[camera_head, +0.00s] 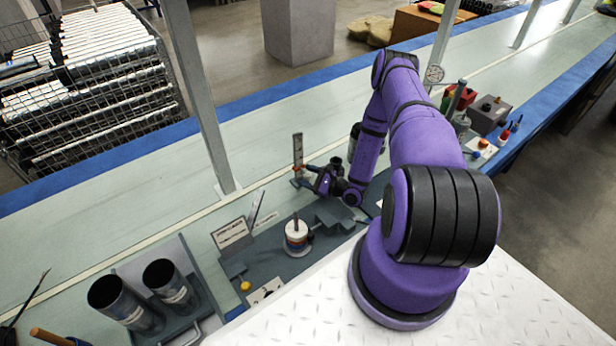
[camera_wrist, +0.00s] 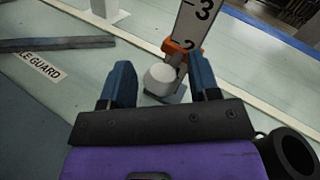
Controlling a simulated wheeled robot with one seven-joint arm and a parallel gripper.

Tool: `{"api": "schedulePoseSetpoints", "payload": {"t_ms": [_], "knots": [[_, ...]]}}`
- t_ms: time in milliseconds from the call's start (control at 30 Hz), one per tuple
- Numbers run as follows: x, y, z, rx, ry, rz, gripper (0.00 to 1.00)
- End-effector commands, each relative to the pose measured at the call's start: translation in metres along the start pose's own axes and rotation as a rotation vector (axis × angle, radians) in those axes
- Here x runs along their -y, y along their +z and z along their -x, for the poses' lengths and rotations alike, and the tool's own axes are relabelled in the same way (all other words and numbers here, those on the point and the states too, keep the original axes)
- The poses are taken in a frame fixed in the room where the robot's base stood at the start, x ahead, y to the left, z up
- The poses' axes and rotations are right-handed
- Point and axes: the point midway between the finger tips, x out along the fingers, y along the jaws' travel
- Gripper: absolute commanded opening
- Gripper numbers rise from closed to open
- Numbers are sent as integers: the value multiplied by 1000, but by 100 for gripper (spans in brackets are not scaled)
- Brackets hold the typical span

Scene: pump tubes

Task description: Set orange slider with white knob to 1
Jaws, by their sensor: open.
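The orange slider (camera_wrist: 180,47) sits on an upright white scale plate (camera_wrist: 199,18) just below the printed 2; a 3 shows above it. Its round white knob (camera_wrist: 161,77) sticks out toward the wrist camera. My gripper (camera_wrist: 160,68) is open, with one blue finger on each side of the knob. Contact between fingers and knob cannot be told. In the head view, the scale (camera_head: 298,148) stands on the bench, with a small orange spot of the slider (camera_head: 296,168) low on it. My gripper (camera_head: 305,179) is close by it there, and the knob cannot be made out.
A ringed peg stand (camera_head: 296,236), a small sign (camera_head: 231,234) and two dark cylinders (camera_head: 165,282) are on the bench at left. A grey box (camera_head: 489,115) and small coloured parts stand at right. A grey post (camera_head: 200,100) rises behind the bench.

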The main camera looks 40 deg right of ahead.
Motion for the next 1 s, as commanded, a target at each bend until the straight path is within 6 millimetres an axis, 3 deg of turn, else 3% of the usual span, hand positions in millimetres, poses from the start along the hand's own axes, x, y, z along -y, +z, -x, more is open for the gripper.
{"api": "schedulePoseSetpoints", "payload": {"t_ms": [167, 700, 1000], "knots": [[1, 0, 10, -1, -2, 0, 56], [0, 0, 98, -1, -1, -1, 56], [0, 0, 108, 0, 1, -1, 56]]}}
